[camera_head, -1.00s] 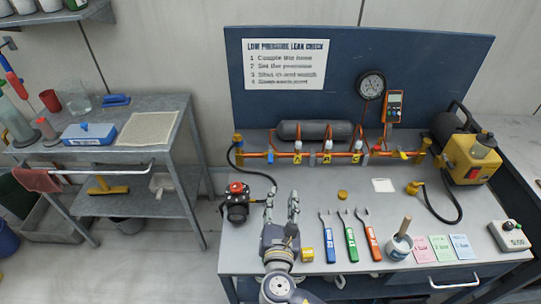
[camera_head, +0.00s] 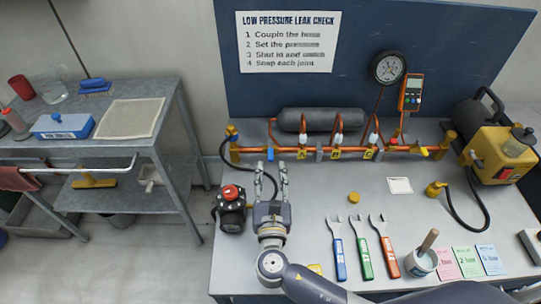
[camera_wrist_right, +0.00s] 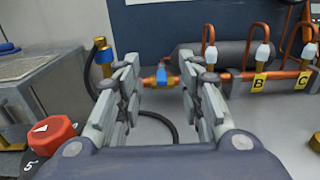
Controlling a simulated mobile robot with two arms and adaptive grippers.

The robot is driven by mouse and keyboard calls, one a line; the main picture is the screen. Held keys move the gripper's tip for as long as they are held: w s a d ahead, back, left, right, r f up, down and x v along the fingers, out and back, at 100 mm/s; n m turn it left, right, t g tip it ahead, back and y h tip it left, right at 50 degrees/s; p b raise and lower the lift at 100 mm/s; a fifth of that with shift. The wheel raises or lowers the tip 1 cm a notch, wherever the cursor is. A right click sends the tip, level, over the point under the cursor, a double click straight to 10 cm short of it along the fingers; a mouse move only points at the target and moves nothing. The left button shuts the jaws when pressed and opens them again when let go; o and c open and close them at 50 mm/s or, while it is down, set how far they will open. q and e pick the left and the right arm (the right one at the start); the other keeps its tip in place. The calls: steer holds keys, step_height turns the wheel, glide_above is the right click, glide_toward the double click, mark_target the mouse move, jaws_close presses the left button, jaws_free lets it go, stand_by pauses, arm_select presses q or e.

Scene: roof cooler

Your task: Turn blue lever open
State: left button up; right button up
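The blue lever (camera_head: 270,155) sits near the left end of the copper pipe manifold (camera_head: 345,149). In the right wrist view the lever (camera_wrist_right: 164,76) shows between my fingers and beyond them, beside a brass fitting. My right gripper (camera_head: 271,172) is open and empty, its fingers pointing at the lever from the front. It also shows open in the right wrist view (camera_wrist_right: 162,78). I see no contact with the lever. A second blue part (camera_wrist_right: 104,55) tops the brass post left of the fingers. My left gripper is not in view.
A black device with a red knob (camera_head: 231,198) stands just left of my right gripper. A black hose (camera_head: 238,165) curves behind it. Several wrenches (camera_head: 363,245) lie to the right. A grey cylinder (camera_head: 320,120) is behind the manifold.

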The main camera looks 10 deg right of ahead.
mark_target(271, 158)
step_height(271, 158, down, 4)
steer(key=b, duration=0.2)
steer(key=shift+w+r+b, duration=0.1)
steer(key=shift+r+b, duration=0.05)
steer(key=shift+b, duration=0.25)
steer(key=shift+w+f+b, duration=0.1)
steer(key=shift+f+b, duration=0.25)
steer(key=shift+f, duration=0.05)
steer(key=shift+w+d+r, duration=0.1)
steer(key=shift+w, duration=0.25)
steer(key=w, duration=0.2)
steer(key=w+d, duration=0.1)
steer(key=w, duration=0.2)
steer(key=w+p, duration=0.1)
steer(key=w, duration=0.2)
steer(key=shift+w+d, duration=0.2)
steer(key=shift+d, duration=0.15)
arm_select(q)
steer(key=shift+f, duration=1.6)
arm_select(e)
steer(key=shift+w+d, duration=0.15)
steer(key=shift+w, duration=0.55)
steer(key=shift+c, duration=0.6)
jaws_close()
